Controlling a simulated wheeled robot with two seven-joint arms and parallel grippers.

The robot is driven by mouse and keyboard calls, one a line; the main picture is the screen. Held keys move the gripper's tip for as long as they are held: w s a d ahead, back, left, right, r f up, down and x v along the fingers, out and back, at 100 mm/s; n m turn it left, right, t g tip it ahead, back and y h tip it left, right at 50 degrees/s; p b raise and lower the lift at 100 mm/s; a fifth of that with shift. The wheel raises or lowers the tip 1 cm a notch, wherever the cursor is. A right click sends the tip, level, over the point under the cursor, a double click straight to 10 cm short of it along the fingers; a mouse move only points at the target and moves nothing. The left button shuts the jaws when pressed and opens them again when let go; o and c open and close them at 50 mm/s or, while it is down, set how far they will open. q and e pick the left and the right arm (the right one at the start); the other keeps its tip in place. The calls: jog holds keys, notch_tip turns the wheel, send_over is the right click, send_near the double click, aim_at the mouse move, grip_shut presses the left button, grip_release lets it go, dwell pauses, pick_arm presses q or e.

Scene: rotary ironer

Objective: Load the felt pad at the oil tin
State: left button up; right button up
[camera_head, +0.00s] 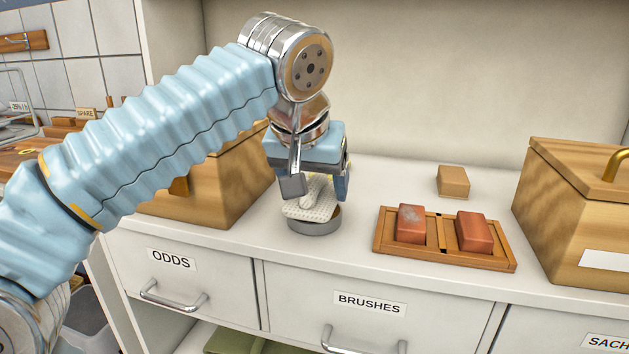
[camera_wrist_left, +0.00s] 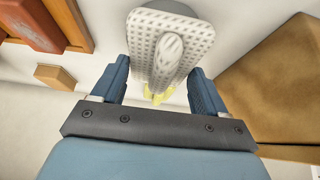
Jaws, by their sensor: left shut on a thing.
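The felt pad (camera_head: 308,211) is a pale, dotted, rounded plate with a light raised grip. It also shows in the left wrist view (camera_wrist_left: 143,40), with its grip (camera_wrist_left: 168,55) between the fingers. My left gripper (camera_head: 312,190) points down and is shut on the felt pad by this grip. The oil tin (camera_head: 315,228) is a low, round grey tin on the white counter. The pad is at the tin's mouth and hides most of its inside; I cannot tell whether they touch. Something yellow (camera_wrist_left: 155,97) shows past the pad in the wrist view. My right gripper is not in view.
A wooden tray (camera_head: 442,250) with two red blocks (camera_head: 411,223) (camera_head: 474,231) lies right of the tin. A small tan block (camera_head: 453,181) is behind it. Wooden boxes stand left (camera_head: 220,190) and far right (camera_head: 575,215). Labelled drawers are below the counter.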

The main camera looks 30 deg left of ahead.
aim_at(315, 180)
pick_arm(q)
jog(key=shift+f+b, duration=0.4)
jog(key=shift+f, duration=0.1)
dwell(0.7)
jog(key=shift+f, duration=0.1)
dwell(0.9)
notch_tip(315, 180, up, 3)
jog(key=p, duration=0.3)
notch_tip(315, 180, up, 2)
jog(key=shift+r+p, duration=0.25)
jog(key=shift+p, duration=1)
jog(key=shift+r+p, duration=0.45)
jog(key=shift+r, duration=0.4)
jog(key=shift+s, duration=0.1)
